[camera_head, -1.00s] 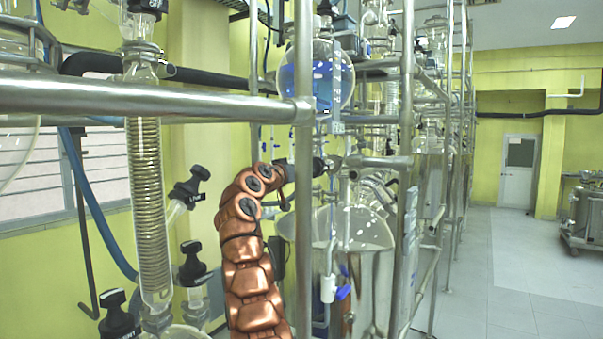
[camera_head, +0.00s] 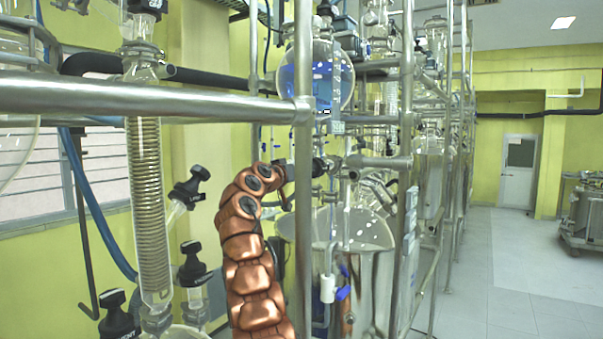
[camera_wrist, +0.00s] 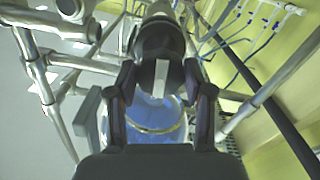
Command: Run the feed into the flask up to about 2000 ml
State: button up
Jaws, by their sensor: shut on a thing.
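My gripper (camera_wrist: 162,92) is shut on this black knob, one finger on each side. In the head view my gripper (camera_head: 290,168) is partly hidden by a steel post. Below it a clear glass flask (camera_head: 352,228) sits in a steel bath (camera_head: 375,285). Its level and any marks are not readable.
A steel rail (camera_head: 150,97) crosses in front, joined to an upright post (camera_head: 303,230) before my gripper. A coiled glass condenser (camera_head: 148,200) and black-handled valves (camera_head: 193,265) stand left. Open floor (camera_head: 520,270) lies right.

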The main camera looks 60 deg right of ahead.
jog(key=shift+w+n, duration=0.1)
jog(key=shift+n, duration=1)
dwell(0.6)
